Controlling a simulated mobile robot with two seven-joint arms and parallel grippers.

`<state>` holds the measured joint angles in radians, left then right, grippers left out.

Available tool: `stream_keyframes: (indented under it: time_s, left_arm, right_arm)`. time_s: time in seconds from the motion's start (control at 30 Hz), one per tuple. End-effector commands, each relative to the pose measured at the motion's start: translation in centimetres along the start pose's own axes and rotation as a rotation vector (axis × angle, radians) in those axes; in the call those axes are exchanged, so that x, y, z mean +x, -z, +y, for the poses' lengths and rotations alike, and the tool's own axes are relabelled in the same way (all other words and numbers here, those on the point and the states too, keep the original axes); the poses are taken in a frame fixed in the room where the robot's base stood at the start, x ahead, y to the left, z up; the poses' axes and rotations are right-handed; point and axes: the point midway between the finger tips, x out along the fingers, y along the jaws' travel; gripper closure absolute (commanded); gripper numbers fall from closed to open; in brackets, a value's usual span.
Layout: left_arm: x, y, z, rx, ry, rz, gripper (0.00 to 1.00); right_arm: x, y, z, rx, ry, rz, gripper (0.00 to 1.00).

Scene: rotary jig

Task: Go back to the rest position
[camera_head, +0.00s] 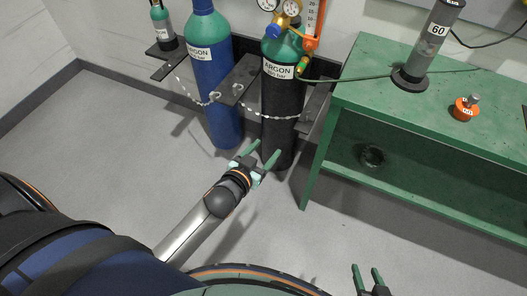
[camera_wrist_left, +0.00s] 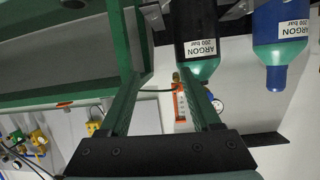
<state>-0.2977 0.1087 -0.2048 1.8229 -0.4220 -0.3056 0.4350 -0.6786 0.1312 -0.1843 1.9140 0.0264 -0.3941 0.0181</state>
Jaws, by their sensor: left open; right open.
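My left gripper (camera_head: 265,150) reaches in from the left in the head view, in front of the black argon cylinder's lower part. Its two green fingers are apart with nothing between them. The left wrist view, which looks upside down, also shows its spread fingers (camera_wrist_left: 163,82). My right gripper (camera_head: 366,268) shows only its fingers and a little of its body at the bottom edge in the head view, over bare floor. Its fingers are apart and empty. The rest of the right arm is out of view.
A black argon cylinder (camera_head: 281,105) with regulator and flowmeter (camera_head: 312,18) stands chained beside a blue cylinder (camera_head: 213,85). A green bench (camera_head: 385,75) at right bears a grey cylinder marked 60 (camera_head: 432,45) and an orange piece (camera_head: 464,110). Floor in front is clear.

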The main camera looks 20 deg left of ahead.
Motion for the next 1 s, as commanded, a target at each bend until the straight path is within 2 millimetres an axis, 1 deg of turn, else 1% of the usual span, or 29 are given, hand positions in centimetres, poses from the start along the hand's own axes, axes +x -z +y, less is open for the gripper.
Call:
stream_keyframes:
  time_s: [0.4,0.47,0.57,0.67,0.7,0.8,0.9,1.0]
  left_arm:
    - [0.0,0.0,0.0,0.000,0.000,0.000,0.36]
    - [-0.2,-0.3,0.0,-0.001,-0.002,-0.008,0.36]
    - [-1.8,-2.5,0.4,-0.006,-0.015,-0.069,0.36]
    - [-4.9,-6.2,1.1,-0.016,-0.046,-0.176,0.36]
    - [-6.4,-7.7,1.5,-0.018,-0.061,-0.221,0.36]
    - [-9.7,-10.8,2.4,-0.029,-0.099,-0.317,0.36]
    - [-12.1,-12.6,3.1,-0.036,-0.129,-0.379,0.36]
    - [-13.2,-13.4,3.4,-0.039,-0.144,-0.405,0.36]
  right_arm:
    - [0.0,0.0,0.0,0.000,0.000,0.000,0.50]
    - [0.0,0.1,0.0,0.000,0.000,0.000,0.50]
    - [-0.3,0.3,0.0,0.000,0.000,0.000,0.50]
    - [-0.7,0.8,0.0,0.000,0.000,0.000,0.50]
    - [-0.8,0.9,-0.1,0.000,0.000,0.000,0.50]
    - [-1.1,1.2,-0.1,0.000,0.000,0.000,0.50]
    - [-1.3,1.4,-0.1,0.000,0.000,0.000,0.50]
    - [-1.3,1.4,-0.1,0.000,0.000,0.001,0.50]
